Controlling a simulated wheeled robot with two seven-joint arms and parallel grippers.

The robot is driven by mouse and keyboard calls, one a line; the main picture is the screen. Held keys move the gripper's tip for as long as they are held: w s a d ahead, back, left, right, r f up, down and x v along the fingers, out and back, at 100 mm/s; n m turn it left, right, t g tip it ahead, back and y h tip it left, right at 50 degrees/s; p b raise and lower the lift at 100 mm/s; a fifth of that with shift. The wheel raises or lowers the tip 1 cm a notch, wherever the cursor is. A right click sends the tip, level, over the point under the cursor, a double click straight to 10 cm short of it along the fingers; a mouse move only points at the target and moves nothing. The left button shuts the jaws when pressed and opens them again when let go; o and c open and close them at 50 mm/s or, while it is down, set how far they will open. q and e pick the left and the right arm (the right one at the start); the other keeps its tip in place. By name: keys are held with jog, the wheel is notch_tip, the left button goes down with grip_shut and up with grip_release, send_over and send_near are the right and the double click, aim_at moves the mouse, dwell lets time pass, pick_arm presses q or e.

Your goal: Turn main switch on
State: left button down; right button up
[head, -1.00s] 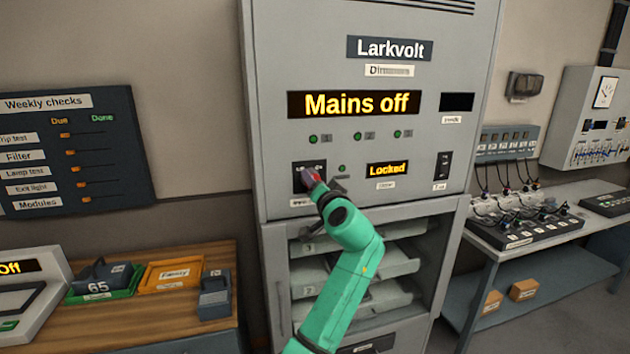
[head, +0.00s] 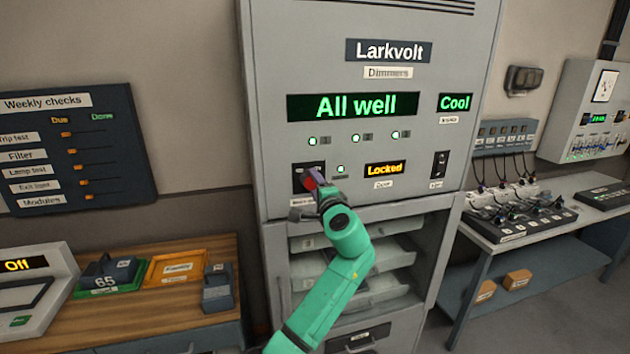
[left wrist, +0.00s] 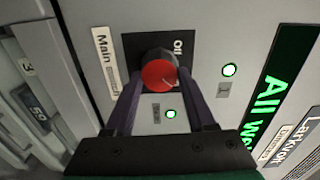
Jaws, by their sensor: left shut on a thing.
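The main switch is a red round knob (left wrist: 159,76) on a black plate (left wrist: 130,45), beside a "Main" label (left wrist: 106,60) in the left wrist view. My left gripper (left wrist: 158,88) is shut on the knob, one finger on each side. In the head view the left gripper (head: 313,180) covers most of the knob on the grey Larkvolt cabinet (head: 270,130). The cabinet's display (head: 355,106) reads "All well" in green. A small display (head: 455,103) reads "Cool". Several green lamps are lit. My right gripper does not show.
An amber "Locked" display (head: 385,169) and a black rocker switch (head: 440,164) are right of the knob. Open shelves (head: 335,265) lie below. A wooden bench (head: 160,315) stands left and a grey table (head: 510,237) right.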

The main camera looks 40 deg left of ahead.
pick_arm(q)
jog(key=shift+f+m, duration=0.1)
jog(key=shift+m, duration=0.3)
jog(key=shift+c, duration=1.2)
grip_release()
jog(key=shift+d, duration=0.1)
jog(key=shift+s+d, duration=0.2)
jog(key=shift+d, duration=0.1)
jog(key=b+v, duration=0.5)
jog(key=v, duration=0.8)
jog(key=shift+s+d, duration=0.2)
jog(key=shift+d, duration=0.1)
